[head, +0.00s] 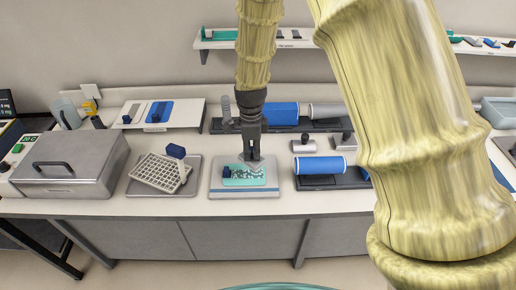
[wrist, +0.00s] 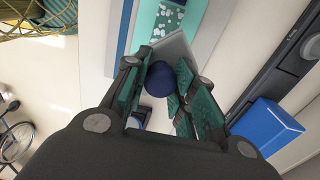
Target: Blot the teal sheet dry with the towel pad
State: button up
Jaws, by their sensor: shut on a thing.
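The teal sheet (head: 245,181) lies on a pale board (head: 245,192) on the bench, with whitish spots across its middle. It also shows at the top of the wrist view (wrist: 143,28), spots included. My gripper (head: 251,154) is over the sheet's back edge. It is shut on the dark blue grip (wrist: 158,80) of a flat grey pad, which I take for the towel pad (wrist: 180,48). The pad (head: 257,164) is turned cornerwise over the sheet. I cannot tell whether it touches the sheet. A small dark blue block (head: 227,172) sits at the sheet's left end.
A tilted white rack (head: 160,172) on a grey tray stands left, beside a metal lidded box (head: 70,165). A blue roller (head: 320,165) stands close on the right. More rollers (head: 282,115) lie behind. The bench's front strip is clear.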

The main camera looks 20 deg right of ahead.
aim_at(242, 160)
jog(key=shift+s+d+f, duration=0.25)
jog(key=shift+s+f, duration=0.05)
jog(key=shift+s+d+f+b, duration=0.1)
jog(key=shift+f+b, duration=0.2)
jog(key=shift+b, duration=0.25)
notch_tip(242, 160, down, 3)
jog(key=shift+d+b, duration=0.15)
jog(key=shift+b, duration=0.9)
jog(key=shift+f, duration=0.2)
jog(key=a, duration=0.1)
jog(key=w+a, duration=0.1)
jog(key=shift+a+p, duration=0.35)
jog(key=shift+w+a+f, duration=0.1)
jog(key=shift+w+a, duration=0.1)
jog(key=shift+a, duration=0.55)
jog(key=shift+w+f, duration=0.1)
jog(key=shift+f, duration=0.1)
jog(key=shift+f, duration=0.65)
